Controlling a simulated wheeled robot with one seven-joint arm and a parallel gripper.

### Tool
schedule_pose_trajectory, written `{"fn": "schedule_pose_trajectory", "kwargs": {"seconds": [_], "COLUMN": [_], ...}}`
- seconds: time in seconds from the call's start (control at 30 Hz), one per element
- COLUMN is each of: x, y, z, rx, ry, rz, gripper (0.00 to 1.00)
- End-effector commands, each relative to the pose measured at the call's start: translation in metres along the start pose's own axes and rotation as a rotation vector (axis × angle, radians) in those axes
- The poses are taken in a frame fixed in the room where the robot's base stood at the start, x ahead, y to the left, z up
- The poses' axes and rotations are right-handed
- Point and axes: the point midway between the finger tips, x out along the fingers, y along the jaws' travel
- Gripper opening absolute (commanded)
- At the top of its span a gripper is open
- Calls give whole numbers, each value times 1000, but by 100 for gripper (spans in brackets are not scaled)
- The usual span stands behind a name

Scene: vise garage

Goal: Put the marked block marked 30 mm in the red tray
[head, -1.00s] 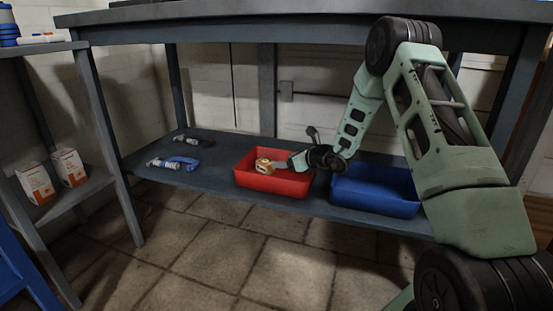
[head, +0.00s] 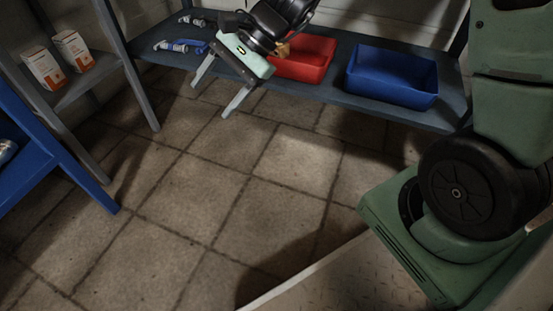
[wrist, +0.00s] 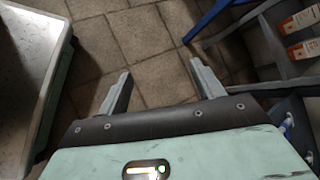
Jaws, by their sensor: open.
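The red tray (head: 312,62) stands on the low shelf in the head view. A small part of a tan block (head: 283,49) shows at the tray's left side, mostly hidden behind my gripper; its marking cannot be read. My gripper (head: 212,98) is in front of the shelf, left of the red tray, with its fingers apart and pointing down toward the floor. In the wrist view my gripper (wrist: 160,85) is open, with nothing between its fingers and only floor tiles beyond.
A blue tray (head: 392,77) stands right of the red one. Blue-handled clamps (head: 183,45) lie at the shelf's left. White-and-orange boxes (head: 43,68) sit on a left rack. A blue frame (head: 70,165) stands at left. The middle floor is clear.

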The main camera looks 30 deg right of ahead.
Motion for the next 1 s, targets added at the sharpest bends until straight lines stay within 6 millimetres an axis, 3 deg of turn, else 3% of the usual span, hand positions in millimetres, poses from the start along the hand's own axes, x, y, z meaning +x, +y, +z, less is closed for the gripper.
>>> {"fn": "schedule_pose_trajectory", "kwargs": {"seconds": [0.03, 0.13, 0.2, 0.3, 0.4, 0.6, 1.0], "x": [8, 11, 7, -3, -13, -22, -27], "y": [25, 78, 111, 145, 165, 177, 174], "z": [36, 82, 101, 115, 120, 121, 124], "rx": [-187, -557, -813, -1135, -1378, -1591, -1596], "ry": [2, 12, 22, 39, 54, 71, 72], "rz": [119, 340, 477, 636, 747, 839, 843], "gripper": [67, 67, 67, 67, 67, 67, 67]}}
